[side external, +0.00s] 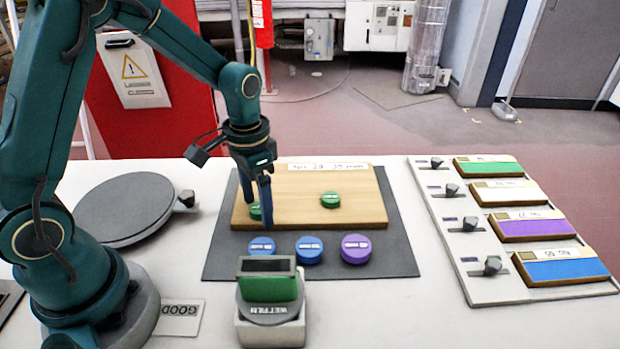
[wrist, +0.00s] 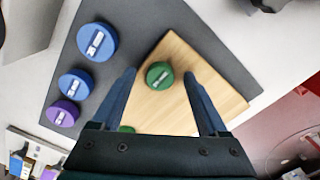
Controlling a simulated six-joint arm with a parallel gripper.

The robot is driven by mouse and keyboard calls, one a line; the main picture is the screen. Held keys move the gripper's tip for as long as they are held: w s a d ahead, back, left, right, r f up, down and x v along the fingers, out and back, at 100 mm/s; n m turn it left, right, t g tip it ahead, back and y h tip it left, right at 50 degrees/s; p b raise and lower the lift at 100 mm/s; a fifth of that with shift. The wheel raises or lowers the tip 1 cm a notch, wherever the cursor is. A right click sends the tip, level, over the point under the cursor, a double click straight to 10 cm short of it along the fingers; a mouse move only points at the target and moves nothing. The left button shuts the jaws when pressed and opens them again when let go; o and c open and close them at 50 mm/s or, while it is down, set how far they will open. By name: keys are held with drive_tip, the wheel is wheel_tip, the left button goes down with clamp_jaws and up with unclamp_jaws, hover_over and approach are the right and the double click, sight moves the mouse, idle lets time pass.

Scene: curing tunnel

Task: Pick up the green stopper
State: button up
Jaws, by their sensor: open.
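Two green stoppers lie on the wooden board. The left one (side external: 254,212) is partly hidden behind a finger of my gripper (side external: 257,208) in the side view. The right one (side external: 330,200) stands clear, apart from my gripper. In the wrist view, one round green stopper (wrist: 159,75) with a pale label lies in the gap between the fingertips (wrist: 160,74). The other green stopper (wrist: 126,129) is mostly hidden by my gripper body. My gripper is open and points down over the board's left part. I cannot tell whether a finger touches the stopper.
The wooden board (side external: 290,220) rests on a dark mat (side external: 400,262). Two blue stoppers (side external: 261,247) (side external: 309,250) and a purple one (side external: 356,248) stand in front of it. A green block (side external: 268,289) sits on a stand nearer the camera. A panel of coloured plates (side external: 450,235) is at right.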

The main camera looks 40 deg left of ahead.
sight(256, 207)
clamp_jaws()
drive_tip(key=shift+r, duration=0.15)
drive_tip(key=shift+r, duration=0.3)
drive_tip(key=r, duration=0.3)
drive_tip(key=shift+a+r, duration=0.2)
drive_tip(key=shift+r, duration=0.15)
drive_tip(key=s+a+r, duration=0.5)
drive_tip(key=a+r, duration=0.4)
drive_tip(key=r, duration=0.2)
drive_tip(key=shift+s+a+r, duration=0.25)
drive_tip(key=shift+s+a, duration=0.05)
drive_tip(key=shift+a, duration=0.1)
